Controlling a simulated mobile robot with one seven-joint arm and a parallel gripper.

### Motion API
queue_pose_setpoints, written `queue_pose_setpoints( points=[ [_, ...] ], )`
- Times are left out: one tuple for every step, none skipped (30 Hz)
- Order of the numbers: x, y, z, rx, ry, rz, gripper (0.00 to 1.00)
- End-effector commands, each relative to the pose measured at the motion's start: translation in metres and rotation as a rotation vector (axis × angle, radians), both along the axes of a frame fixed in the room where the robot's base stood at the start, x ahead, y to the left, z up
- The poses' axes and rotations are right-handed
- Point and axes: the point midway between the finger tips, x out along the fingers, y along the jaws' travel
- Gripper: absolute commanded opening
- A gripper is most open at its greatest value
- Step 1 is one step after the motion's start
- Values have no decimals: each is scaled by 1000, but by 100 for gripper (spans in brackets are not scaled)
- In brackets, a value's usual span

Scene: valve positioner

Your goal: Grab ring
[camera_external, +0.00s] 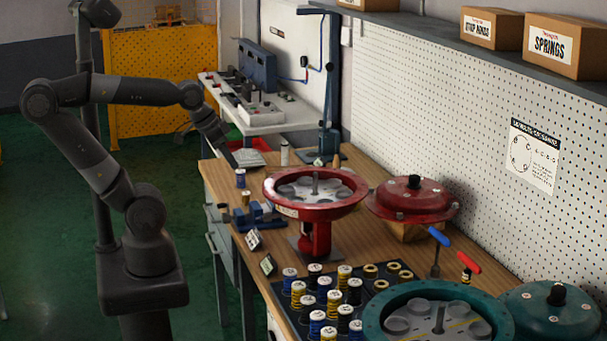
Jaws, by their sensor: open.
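Several small brass-coloured rings (393,267) lie on the dark tray (270,293) on the wooden bench, to the right of the rows of springs. My gripper (234,163) points down over the far left end of the bench, well away from these rings. It is small and dark here, its fingers are hard to make out, and it is open with nothing seen in it.
Blue, yellow and black springs (344,276) stand in the tray. A red actuator housing (315,190) stands mid-bench, with a red cover (412,199) behind it. A teal housing (400,299) is at the front. A blue T-handle (439,237) and a red one (469,262) stand upright.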

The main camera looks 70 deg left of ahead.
Motion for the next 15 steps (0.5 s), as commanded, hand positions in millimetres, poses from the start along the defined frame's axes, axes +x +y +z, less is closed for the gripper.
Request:
queue_pose_setpoints(
  points=[
    [8,4,2,2,6,13,60],
    [14,8,3,3,9,23,60],
    [24,13,6,5,11,37,60],
    [31,17,7,7,14,48,60],
    [40,22,9,9,18,59,60],
    [52,30,11,12,22,76,60],
    [60,37,11,13,25,89,60],
    [69,43,13,15,27,100,60],
    [81,52,13,17,31,116,60],
    [89,60,13,18,35,128,60],
    [98,67,13,18,37,139,60],
    [109,78,12,19,40,157,60],
    [117,87,11,20,43,168,60],
    [126,95,10,19,46,180,60],
    [136,107,8,20,49,196,60]
  ],
)
